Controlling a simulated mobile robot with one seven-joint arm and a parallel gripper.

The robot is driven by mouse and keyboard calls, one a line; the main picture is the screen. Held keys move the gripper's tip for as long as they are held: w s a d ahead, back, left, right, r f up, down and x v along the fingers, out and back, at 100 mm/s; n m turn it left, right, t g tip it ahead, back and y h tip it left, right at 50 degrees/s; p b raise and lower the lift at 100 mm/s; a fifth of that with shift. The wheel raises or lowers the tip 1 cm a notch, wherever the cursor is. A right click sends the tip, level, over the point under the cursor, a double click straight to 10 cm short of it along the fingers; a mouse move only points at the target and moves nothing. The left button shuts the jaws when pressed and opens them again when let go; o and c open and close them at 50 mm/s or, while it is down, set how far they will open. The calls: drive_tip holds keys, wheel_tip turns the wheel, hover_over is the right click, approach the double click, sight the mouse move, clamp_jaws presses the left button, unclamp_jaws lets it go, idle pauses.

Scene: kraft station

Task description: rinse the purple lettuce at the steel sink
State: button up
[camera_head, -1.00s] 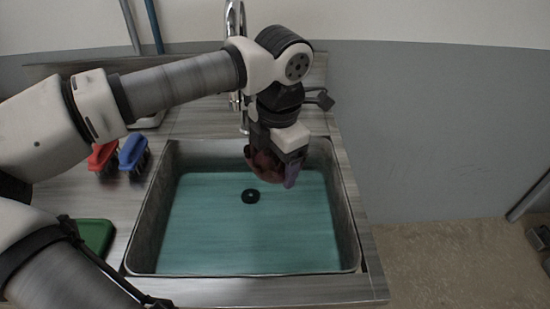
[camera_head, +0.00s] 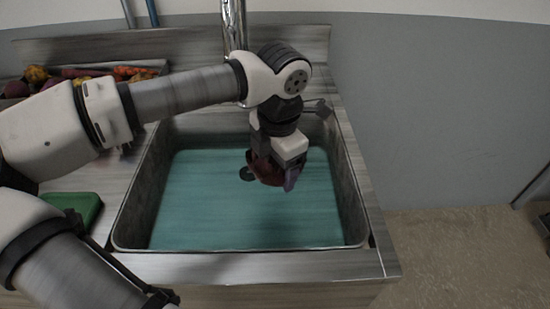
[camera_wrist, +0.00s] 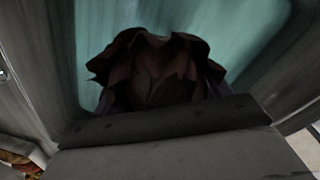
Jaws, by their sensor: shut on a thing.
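The purple lettuce (camera_head: 266,170), dark red-purple with ruffled leaves, is held in my gripper (camera_head: 282,178) over the steel sink (camera_head: 137,210). My gripper points down, shut on it, and partly hides it. In the wrist view the lettuce (camera_wrist: 158,75) sits dark at the fingers, with the teal water behind it. The sink holds teal water (camera_head: 220,215); I cannot tell whether the lettuce touches it. A chrome faucet (camera_head: 234,30) stands at the back of the sink, its lower part hidden by my arm.
A tray of vegetables (camera_head: 120,72) lies at the back left, partly behind my arm. A green board (camera_head: 75,205) lies on the counter at the left. A grey wall (camera_head: 440,110) stands behind and to the right; the floor is open at right.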

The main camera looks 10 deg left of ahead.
drive_tip(key=shift+f+b, duration=3.1)
drive_tip(key=shift+f, duration=2.4)
drive_tip(key=shift+r, duration=0.1)
drive_tip(key=shift+r+p, duration=5.85)
drive_tip(key=shift+r, duration=3.8)
